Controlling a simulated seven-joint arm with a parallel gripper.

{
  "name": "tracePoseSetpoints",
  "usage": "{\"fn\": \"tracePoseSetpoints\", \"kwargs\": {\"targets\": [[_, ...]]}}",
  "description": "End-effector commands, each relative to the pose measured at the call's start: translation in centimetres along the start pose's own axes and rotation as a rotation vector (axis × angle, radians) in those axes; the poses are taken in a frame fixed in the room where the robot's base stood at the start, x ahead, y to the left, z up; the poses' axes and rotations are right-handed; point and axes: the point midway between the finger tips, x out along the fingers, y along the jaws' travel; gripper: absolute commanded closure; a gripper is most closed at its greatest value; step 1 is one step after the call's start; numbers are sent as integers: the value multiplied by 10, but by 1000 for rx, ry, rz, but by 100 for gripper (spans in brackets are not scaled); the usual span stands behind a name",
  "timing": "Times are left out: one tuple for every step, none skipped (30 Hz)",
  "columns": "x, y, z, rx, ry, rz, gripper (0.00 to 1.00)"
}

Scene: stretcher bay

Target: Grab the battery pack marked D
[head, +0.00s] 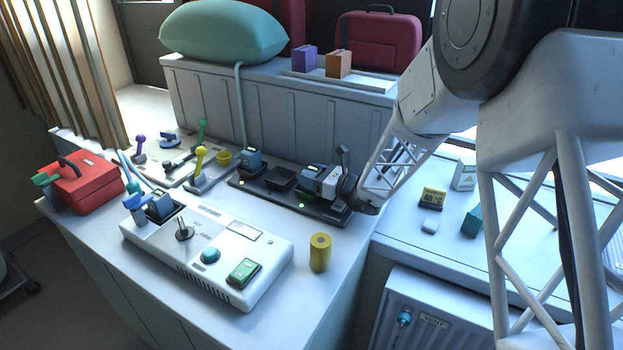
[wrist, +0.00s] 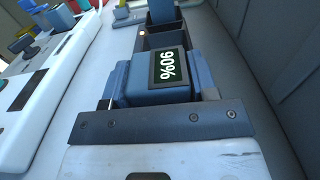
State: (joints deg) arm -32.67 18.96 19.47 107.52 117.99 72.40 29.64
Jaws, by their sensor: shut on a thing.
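A blue-grey battery pack (head: 311,172) sits at the right end of a black charging tray (head: 253,184). My gripper (head: 322,180) is shut on this pack, with one finger on each side in the wrist view (wrist: 157,98). I cannot tell whether the pack is clear of its slot. Another blue pack (head: 250,157) stands at the tray's left end, with an empty slot between them.
A white console (head: 205,250) with a joystick and buttons stands in front of the tray. A yellow cylinder (head: 320,252) stands to its right. A grey panelled wall (head: 290,118) rises close behind the tray. A red toolbox (head: 88,182) is at left.

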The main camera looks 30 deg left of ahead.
Motion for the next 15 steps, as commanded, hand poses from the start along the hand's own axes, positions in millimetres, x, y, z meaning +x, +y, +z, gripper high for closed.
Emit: {"fn": "tracePoseSetpoints", "kwargs": {"targets": [[0, 0, 2, -1, -1, 0, 86], [0, 0, 2, -1, -1, 0, 86], [0, 0, 3, -2, -1, 0, 86], [0, 0, 4, -2, -1, 0, 86], [0, 0, 5, -2, -1, 0, 86], [0, 0, 7, -2, -1, 0, 86], [0, 0, 9, -2, -1, 0, 86], [0, 0, 11, -2, -1, 0, 86], [0, 0, 14, -2, -1, 0, 86], [0, 0, 16, -2, -1, 0, 86], [0, 0, 19, -2, -1, 0, 86], [0, 0, 23, -2, -1, 0, 86], [0, 0, 27, -3, -2, 0, 86], [0, 0, 31, -4, -2, 0, 86], [0, 0, 36, -4, -2, 1, 86]]}}
